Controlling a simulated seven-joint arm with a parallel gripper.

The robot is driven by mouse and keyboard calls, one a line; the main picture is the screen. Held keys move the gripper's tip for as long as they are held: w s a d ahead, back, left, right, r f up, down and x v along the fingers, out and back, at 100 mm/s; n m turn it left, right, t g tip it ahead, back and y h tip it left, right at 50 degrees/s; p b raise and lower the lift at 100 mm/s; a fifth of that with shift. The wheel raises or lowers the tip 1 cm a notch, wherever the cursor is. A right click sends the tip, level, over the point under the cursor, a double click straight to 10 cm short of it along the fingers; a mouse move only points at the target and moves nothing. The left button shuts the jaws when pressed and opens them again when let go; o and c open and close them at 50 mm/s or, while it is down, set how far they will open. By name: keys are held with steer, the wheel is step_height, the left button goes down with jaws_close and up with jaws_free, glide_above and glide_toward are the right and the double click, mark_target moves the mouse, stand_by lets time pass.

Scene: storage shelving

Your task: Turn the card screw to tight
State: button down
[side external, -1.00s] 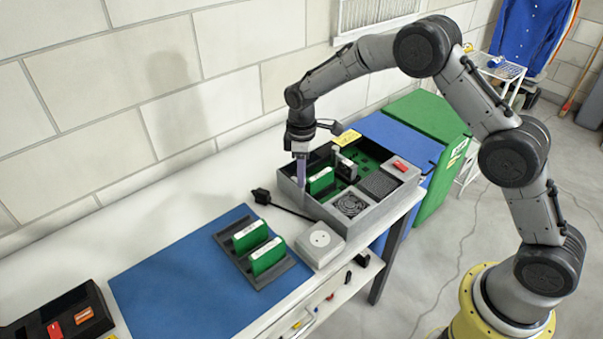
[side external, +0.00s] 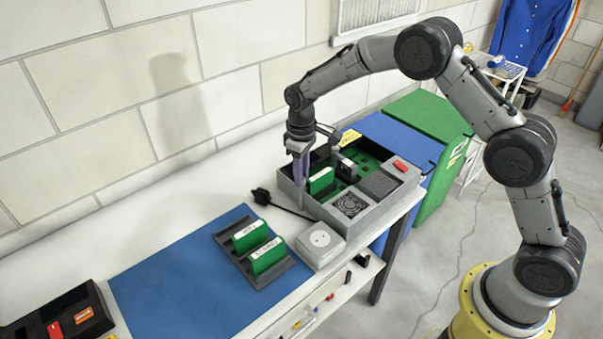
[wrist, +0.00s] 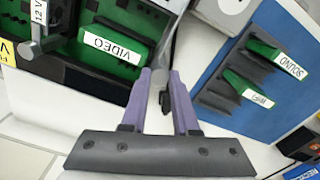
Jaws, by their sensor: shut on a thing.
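The open grey case (side external: 330,214) stands on the bench with a green card (side external: 321,181) upright inside its left end. In the wrist view this card, labelled VIDEO (wrist: 107,44), is left of the fingers. My gripper (side external: 300,203) points straight down at the case's left end wall, beside the card. In the wrist view its two purple fingers (wrist: 162,75) are close together, with a small grey gap between them. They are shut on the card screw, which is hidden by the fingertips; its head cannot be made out.
A white socket box (side external: 320,246) and a black plug (side external: 261,196) lie close to the case. A dark rack (side external: 275,278) with two green cards stands on the blue mat (side external: 178,285). A dark tray (side external: 60,315) is at lower left.

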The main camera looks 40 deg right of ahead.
steer(key=m, duration=0.6)
steer(key=shift+m, duration=0.3)
steer(key=m, duration=0.6)
steer(key=shift+m, duration=0.4)
steer(key=c, duration=0.7)
jaws_free()
steer(key=shift+r, duration=0.15)
step_height(320, 180, up, 14)
steer(key=shift+f, duration=0.15)
